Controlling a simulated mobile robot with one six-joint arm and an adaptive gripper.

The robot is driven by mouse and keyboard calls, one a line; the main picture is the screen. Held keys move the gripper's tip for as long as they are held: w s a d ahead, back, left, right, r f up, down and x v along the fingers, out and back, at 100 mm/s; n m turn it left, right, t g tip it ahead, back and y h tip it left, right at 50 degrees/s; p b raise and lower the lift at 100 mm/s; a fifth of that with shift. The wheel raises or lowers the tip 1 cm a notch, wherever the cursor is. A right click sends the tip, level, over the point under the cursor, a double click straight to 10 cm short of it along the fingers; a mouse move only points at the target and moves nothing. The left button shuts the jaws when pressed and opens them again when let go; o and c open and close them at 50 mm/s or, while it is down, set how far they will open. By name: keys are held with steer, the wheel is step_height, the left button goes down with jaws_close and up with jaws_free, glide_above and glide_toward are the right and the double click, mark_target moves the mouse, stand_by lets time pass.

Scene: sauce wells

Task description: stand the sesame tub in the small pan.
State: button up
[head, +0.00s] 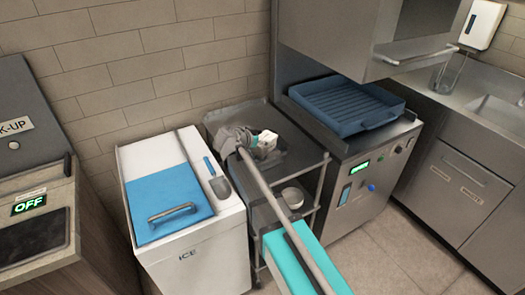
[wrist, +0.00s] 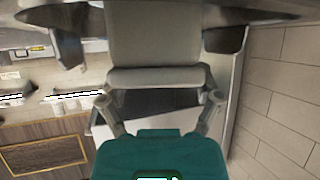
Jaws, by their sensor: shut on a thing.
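My gripper (head: 262,150) is over the top of the dark cart, at the end of my arm. In the wrist view my gripper (wrist: 148,42) has its dark fingertips wide apart, on either side of a plain grey block (wrist: 152,35). I take this block to be the sesame tub; no label is readable. In the head view a small whitish thing (head: 266,138) shows at the gripper, too small to name surely. A small round pale vessel (head: 292,198) stands on the lower shelf; I cannot tell whether it is the small pan.
The cart's dark top (head: 300,150) has raised edges and posts. A white ice bin (head: 190,270) with a blue lid (head: 168,198) and a scoop (head: 219,186) stands close on its left. A blue ribbed tray (head: 345,105) sits on the steel machine at right. The wall is behind.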

steer(key=shift+f, duration=0.1)
stand_by(0.3)
steer(key=shift+f+b, duration=1.8)
steer(key=shift+b, duration=0.1)
steer(key=o, duration=1.1)
steer(key=shift+f, duration=0.1)
steer(key=shift+s+a+r, duration=0.15)
steer(key=shift+s+r, duration=0.05)
steer(key=shift+r, duration=0.15)
steer(key=p+v, duration=0.6)
steer(key=v, duration=0.5)
steer(key=shift+s, duration=0.2)
